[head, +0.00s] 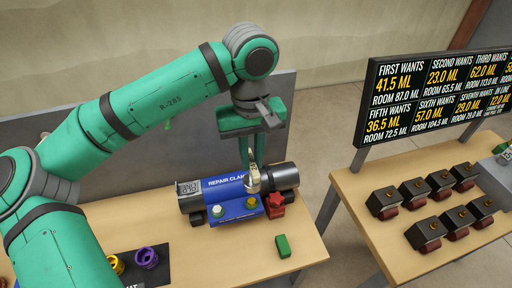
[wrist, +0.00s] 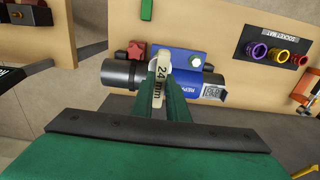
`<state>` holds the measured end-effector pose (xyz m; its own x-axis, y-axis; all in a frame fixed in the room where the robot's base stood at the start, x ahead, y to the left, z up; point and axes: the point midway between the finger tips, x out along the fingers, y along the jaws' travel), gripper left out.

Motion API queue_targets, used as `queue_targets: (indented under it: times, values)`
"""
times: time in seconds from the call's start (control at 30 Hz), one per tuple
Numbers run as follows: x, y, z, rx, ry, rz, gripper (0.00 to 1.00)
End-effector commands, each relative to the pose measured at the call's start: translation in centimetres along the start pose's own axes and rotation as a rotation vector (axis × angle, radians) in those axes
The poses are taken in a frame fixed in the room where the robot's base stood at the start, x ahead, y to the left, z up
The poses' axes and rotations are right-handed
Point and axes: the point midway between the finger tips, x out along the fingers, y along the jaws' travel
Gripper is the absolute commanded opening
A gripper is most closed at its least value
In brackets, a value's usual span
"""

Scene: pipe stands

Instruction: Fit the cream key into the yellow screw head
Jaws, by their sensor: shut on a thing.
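My gripper (head: 253,163) points down over the blue repair clamp (head: 228,186) and is shut on the cream key (head: 253,182). In the wrist view the cream key (wrist: 158,80), marked 24mm, stands between the fingers of my gripper (wrist: 160,78). The yellow screw head (head: 251,203) is on the clamp's front side, just below the key in the head view. In the wrist view the key and fingers hide it. I cannot tell whether the key touches it.
A red star knob (head: 274,200) stands close right of the yellow screw head. The clamp sits around a black pipe (head: 284,176). A green block (head: 283,246) lies on the bench in front. Coloured sockets, one purple (head: 147,257), stand on a black mat at left.

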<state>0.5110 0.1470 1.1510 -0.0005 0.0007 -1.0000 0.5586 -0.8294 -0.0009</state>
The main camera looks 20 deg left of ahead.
Motion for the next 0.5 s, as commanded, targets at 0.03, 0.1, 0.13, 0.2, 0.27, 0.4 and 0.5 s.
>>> queue_targets:
  times: [0.03, 0.1, 0.13, 0.2, 0.27, 0.4, 0.5]
  values:
    - [-0.08, 0.04, -0.02, -0.002, 0.0, 0.0, 0.0]
    - [-0.1, -0.08, -0.07, -0.004, 0.0, 0.0, 0.0]
    - [-0.09, -0.13, -0.08, -0.005, 0.0, 0.0, 0.0]
    - [-0.08, -0.21, -0.1, -0.007, 0.0, 0.0, 0.0]
    - [-0.08, -0.23, -0.11, -0.007, 0.0, 0.0, 0.0]
    - [-0.07, -0.19, -0.08, -0.006, -0.001, 0.002, 0.0]
    - [0.31, -0.23, -0.06, -0.007, -0.002, 0.002, 0.0]
